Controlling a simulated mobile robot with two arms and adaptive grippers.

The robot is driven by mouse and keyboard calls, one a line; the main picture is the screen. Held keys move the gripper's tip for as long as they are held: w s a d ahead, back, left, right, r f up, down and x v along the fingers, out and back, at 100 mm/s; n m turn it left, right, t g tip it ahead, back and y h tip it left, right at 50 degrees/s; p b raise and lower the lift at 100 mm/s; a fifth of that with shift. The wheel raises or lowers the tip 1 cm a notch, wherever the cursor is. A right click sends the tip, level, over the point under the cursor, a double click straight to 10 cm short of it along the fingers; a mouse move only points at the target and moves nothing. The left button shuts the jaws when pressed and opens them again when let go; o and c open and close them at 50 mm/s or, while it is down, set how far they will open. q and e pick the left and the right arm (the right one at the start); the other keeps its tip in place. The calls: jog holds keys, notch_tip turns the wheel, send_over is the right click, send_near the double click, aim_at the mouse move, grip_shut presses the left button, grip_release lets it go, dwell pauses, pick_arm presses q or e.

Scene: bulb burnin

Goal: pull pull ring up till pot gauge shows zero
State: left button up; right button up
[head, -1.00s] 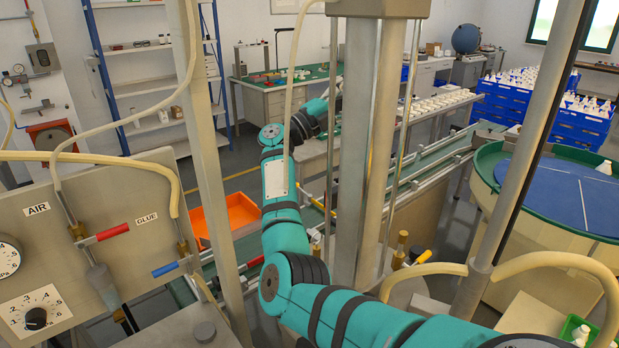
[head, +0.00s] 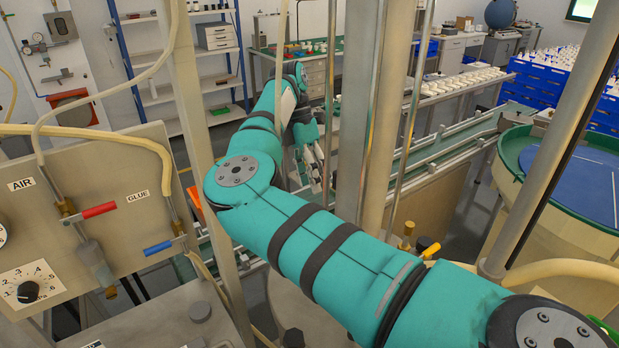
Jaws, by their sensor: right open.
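My right arm crosses the head view from the lower right, and its gripper (head: 314,172) hangs beyond the column, small and partly dark. It is open, and I see nothing between its fingers. A white round gauge (head: 3,236) is cut off by the left edge on the beige panel; its needle cannot be read, and I cannot tell if it is the pot gauge. I cannot make out a pull ring. My left gripper is not in view.
The beige panel (head: 60,205) carries a red-handled valve (head: 98,210), a blue-handled valve (head: 158,248) and a black knob (head: 28,292). Steel posts (head: 372,130) stand close around my arm. A conveyor (head: 440,148) and a green-rimmed round table (head: 512,165) lie to the right.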

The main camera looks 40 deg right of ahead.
jog(key=b+x, duration=0.1)
jog(key=x, duration=0.1)
jog(key=b+x, duration=0.2)
jog(key=x, duration=0.1)
jog(key=a+b+x, duration=0.1)
jog(key=b+x, duration=0.1)
jog(key=x, duration=0.1)
jog(key=shift+f, duration=0.3)
jog(key=shift+s+f+b, duration=0.3)
jog(key=shift+f+b, duration=0.15)
jog(key=shift+f, duration=0.15)
jog(key=shift+r, duration=0.1)
jog(key=shift+c, duration=0.3)
grip_shut()
